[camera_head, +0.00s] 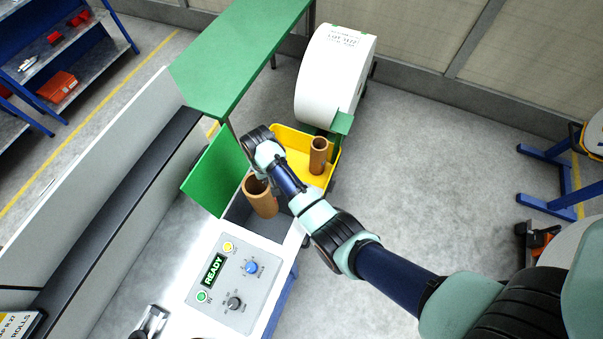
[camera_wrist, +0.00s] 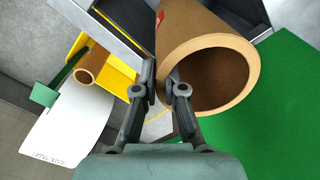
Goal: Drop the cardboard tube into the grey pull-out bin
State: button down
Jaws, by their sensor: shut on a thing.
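The cardboard tube (camera_head: 261,198) is wide and brown, held with its open end up, above or partly inside the grey bin (camera_head: 239,213). The head view does not settle how deep it is. In the wrist view the tube (camera_wrist: 205,35) fills the upper right, with its open mouth toward the camera and a bit of red marking. My gripper (camera_head: 259,168) is shut on its rim wall; the fingertips (camera_wrist: 163,75) pinch the left edge of the mouth in the wrist view. The arm hides part of the bin.
A yellow tray (camera_head: 329,178) with a narrower brown tube (camera_head: 318,156) standing in it lies just behind. A large white roll (camera_head: 334,75), a green table (camera_head: 239,50) and an upright green panel (camera_head: 217,170) are close. A control panel (camera_head: 233,276) reading READY is in front.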

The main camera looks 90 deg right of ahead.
notch_tip(320, 180, down, 6)
jog(key=b, duration=0.6)
jog(key=c, duration=1.2)
grip_release()
jog(key=shift+f, duration=0.1)
notch_tip(320, 180, up, 8)
jog(key=shift+f, duration=0.2)
